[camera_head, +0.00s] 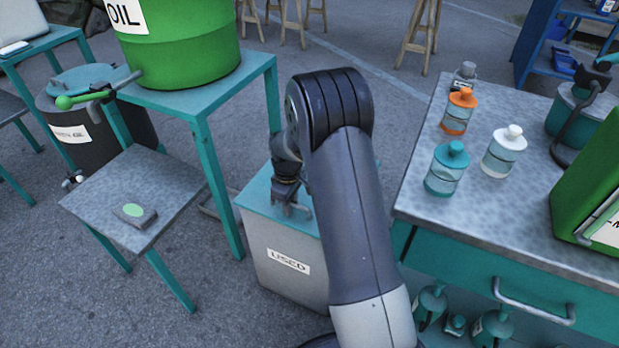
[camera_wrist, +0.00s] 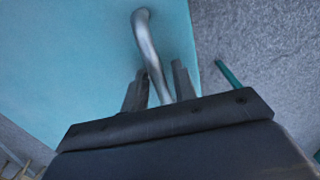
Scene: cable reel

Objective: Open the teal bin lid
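The bin (camera_head: 283,262) is grey-white with a "USED" label and stands on the ground in the middle of the head view. Its flat teal lid (camera_head: 252,192) lies closed on top; it also fills much of the wrist view (camera_wrist: 70,60). A curved metal handle (camera_wrist: 148,42) sits on the lid. My gripper (camera_head: 291,207) is low over the lid at the handle. In the wrist view its two dark fingers (camera_wrist: 159,75) stand apart, one on each side of the handle, with a gap showing at the left finger. My arm hides the lid's right part.
A teal-framed table with a green oil drum (camera_head: 185,45) stands left of the bin. A low metal stool (camera_head: 130,200) is at the far left. A workbench (camera_head: 430,185) with several bottles stands close on the right, its drawer handle (camera_head: 533,302) facing forward.

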